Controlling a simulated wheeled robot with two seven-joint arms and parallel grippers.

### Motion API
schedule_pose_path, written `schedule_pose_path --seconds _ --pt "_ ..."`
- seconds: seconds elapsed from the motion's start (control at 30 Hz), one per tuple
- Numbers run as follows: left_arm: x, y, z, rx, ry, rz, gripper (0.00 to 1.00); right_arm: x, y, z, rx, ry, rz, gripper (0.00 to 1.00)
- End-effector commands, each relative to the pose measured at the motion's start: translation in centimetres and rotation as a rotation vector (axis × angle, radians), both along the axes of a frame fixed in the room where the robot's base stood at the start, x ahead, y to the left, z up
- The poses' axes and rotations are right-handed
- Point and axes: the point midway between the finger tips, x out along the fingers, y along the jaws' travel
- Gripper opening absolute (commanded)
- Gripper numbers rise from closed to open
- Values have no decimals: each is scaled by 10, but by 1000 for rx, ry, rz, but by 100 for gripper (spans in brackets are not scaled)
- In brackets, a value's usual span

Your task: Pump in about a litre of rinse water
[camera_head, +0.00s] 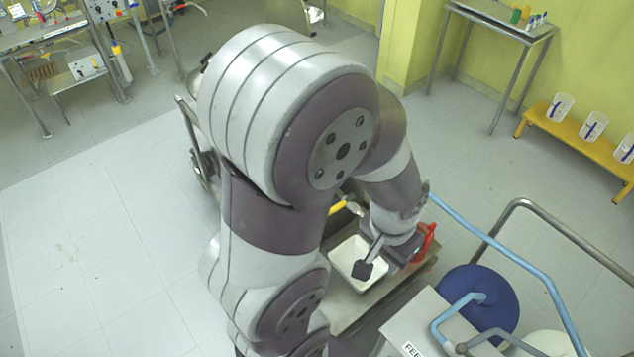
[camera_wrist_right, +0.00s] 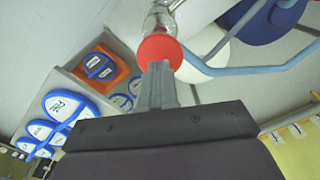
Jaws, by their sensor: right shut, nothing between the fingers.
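My left gripper (camera_head: 368,260) points down over a white tray (camera_head: 342,253) in the head view; its finger gap cannot be made out. My right gripper (camera_wrist_right: 157,78) is shut and empty in the right wrist view. Its tips overlap a round red disc (camera_wrist_right: 160,50) at the end of a clear glass piece (camera_wrist_right: 165,14); I cannot tell whether they touch. A light blue hose (camera_head: 500,248) runs to the right of my arm, near a blue drum (camera_head: 488,298). A grey box (camera_head: 431,316) carries a label, partly cut off, that begins "FEE".
A metal rail (camera_head: 560,228) curves around the drum. A steel table (camera_head: 500,22) and a yellow bench (camera_head: 572,140) with clear beakers stand at the right. Benches with equipment stand at the far left. The floor at left is clear. Blue-rimmed labelled items (camera_wrist_right: 62,106) show in the wrist view.

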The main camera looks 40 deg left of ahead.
Motion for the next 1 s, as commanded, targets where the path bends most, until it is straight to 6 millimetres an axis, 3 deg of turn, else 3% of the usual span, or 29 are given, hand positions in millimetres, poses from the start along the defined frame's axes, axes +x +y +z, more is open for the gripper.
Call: schedule_pose_path --seconds 1.0 --pt "0 0 -63 0 0 0 34 -1 0 -86 1 2 0 0"
